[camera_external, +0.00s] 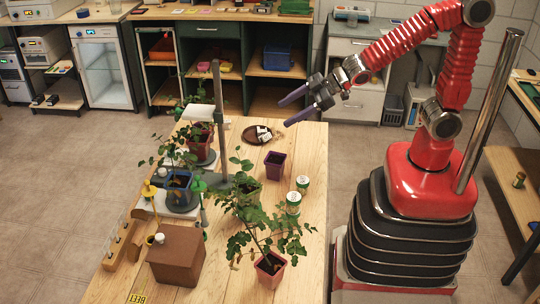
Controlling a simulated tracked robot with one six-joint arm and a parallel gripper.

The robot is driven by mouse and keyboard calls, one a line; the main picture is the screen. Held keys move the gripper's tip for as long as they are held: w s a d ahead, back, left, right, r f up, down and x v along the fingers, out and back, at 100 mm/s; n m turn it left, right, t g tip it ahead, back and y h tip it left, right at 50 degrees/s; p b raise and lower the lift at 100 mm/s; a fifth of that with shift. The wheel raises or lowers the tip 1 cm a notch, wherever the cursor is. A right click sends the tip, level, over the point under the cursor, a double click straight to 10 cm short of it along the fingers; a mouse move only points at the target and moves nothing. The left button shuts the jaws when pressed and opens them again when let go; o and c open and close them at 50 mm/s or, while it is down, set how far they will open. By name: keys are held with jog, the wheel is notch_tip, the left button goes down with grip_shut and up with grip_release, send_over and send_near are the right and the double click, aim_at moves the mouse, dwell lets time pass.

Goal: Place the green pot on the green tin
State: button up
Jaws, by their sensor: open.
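A green pot (250,194) with a leafy seedling stands upright near the middle of the wooden table, partly hidden by leaves. Two small tins with pale lids stand to its right. The nearer tin (293,205) looks green; the farther tin (302,184) also shows some green, and its side is too small to read. My gripper (287,112) is open and empty. It is in the air above the far end of the table, with its purple fingers pointing left, well apart from the pot and the tins.
A pink pot (269,270) with a tall plant stands in front. A grey post (218,120), a blue pot (181,190) and a brown box (176,258) crowd the left. The right table strip is clear.

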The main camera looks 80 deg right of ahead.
jog(key=s+d+r+m+g+h, duration=0.2)
jog(key=s+d+r+m+h, duration=0.1)
jog(key=s+d, duration=0.55)
jog(key=s+a+m+g+y, duration=0.1)
jog(key=s+g, duration=0.2)
jog(key=s, duration=1.3)
jog(key=shift+a+r, duration=0.2)
jog(key=shift+r, duration=0.2)
jog(key=shift+s, duration=0.1)
